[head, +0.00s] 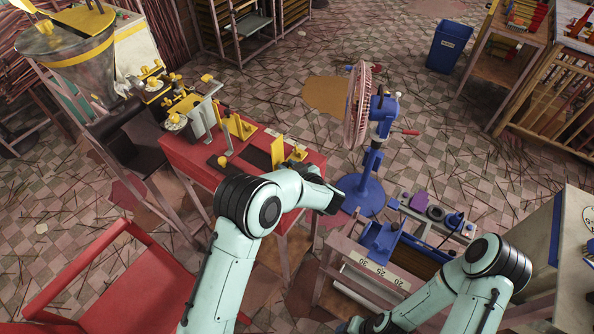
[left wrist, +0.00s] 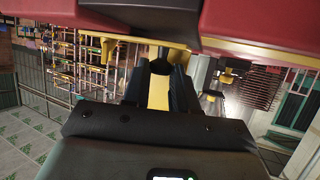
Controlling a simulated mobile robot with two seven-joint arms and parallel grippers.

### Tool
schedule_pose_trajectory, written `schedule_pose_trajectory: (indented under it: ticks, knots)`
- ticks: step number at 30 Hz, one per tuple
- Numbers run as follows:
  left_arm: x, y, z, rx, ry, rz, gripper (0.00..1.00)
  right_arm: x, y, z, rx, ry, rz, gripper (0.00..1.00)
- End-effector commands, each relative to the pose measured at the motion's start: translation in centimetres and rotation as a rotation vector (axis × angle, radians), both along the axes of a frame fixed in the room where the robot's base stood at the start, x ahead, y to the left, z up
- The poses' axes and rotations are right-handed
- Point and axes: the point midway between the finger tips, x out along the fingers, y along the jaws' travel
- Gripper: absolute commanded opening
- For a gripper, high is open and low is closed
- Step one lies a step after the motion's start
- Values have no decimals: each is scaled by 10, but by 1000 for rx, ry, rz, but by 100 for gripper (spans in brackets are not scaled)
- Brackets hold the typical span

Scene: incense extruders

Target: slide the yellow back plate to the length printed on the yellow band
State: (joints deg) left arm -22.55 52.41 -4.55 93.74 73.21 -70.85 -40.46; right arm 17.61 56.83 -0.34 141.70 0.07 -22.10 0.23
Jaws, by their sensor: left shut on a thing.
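The red table (head: 180,152) stands left of centre in the head view. A yellow upright plate (head: 278,151) stands near its right end, beside a small yellow knob (head: 298,153). Another yellow plate (head: 240,127) stands farther left on the table. My left gripper (left wrist: 158,92) is shut on a yellow part, seen between its dark fingers in the left wrist view, below the red edge. In the head view my forearm mostly hides this gripper. A yellow band (head: 78,55) circles the grey hopper at upper left; no print on it is legible. My right gripper is out of view.
A blue fan (head: 372,165) stands close to the table's right end. A bench with a numbered scale (head: 370,268) and blue parts lies to its right. A red chair-like frame (head: 140,285) is at lower left. The tiled floor behind is mostly open, littered with sticks.

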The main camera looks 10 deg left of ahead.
Motion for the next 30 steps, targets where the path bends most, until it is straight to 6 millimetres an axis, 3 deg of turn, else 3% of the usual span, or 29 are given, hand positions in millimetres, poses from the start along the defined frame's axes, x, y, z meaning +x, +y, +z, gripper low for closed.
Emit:
schedule_pose_trajectory:
  ticks: [1, 8, 9, 20, 30]
  knots:
    - [2, 7, 2, 4, -3, 8, 0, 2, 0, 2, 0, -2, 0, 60]
    - [1, 5, 1, 3, -2, 4, 0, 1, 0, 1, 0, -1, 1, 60]
    - [1, 5, 1, 3, -2, 4, 36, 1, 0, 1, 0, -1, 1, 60]
    - [-1, 2, 2, 1, -2, 2, 36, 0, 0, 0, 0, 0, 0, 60]
    - [-42, -40, 25, 2, -3, -2, 36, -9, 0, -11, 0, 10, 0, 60]
